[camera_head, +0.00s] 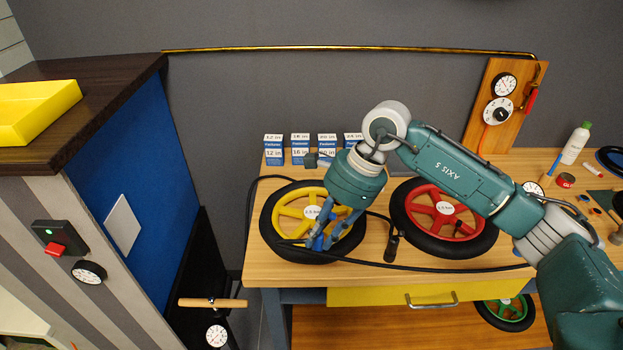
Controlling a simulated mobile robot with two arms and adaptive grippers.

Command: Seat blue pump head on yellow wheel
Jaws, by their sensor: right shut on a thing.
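The yellow wheel (290,211) with its black tyre lies flat on the left part of the wooden workbench (375,272). My right gripper (322,240) reaches down over the front right part of this wheel. It is shut on the blue pump head (318,243), which is small and partly hidden between the fingers. The pump head is close to the wheel's front rim. I cannot tell whether it touches the valve. A black hose runs near the gripper and along the bench front. My left gripper is not in view.
A red wheel (438,209) lies right of the yellow wheel, under my right arm. Small blue-and-white boxes (273,150) stand at the back. A black-handled tool (392,243) lies between the wheels. A white bottle (575,145) stands at the right. A blue-sided cabinet (125,165) rises at the left.

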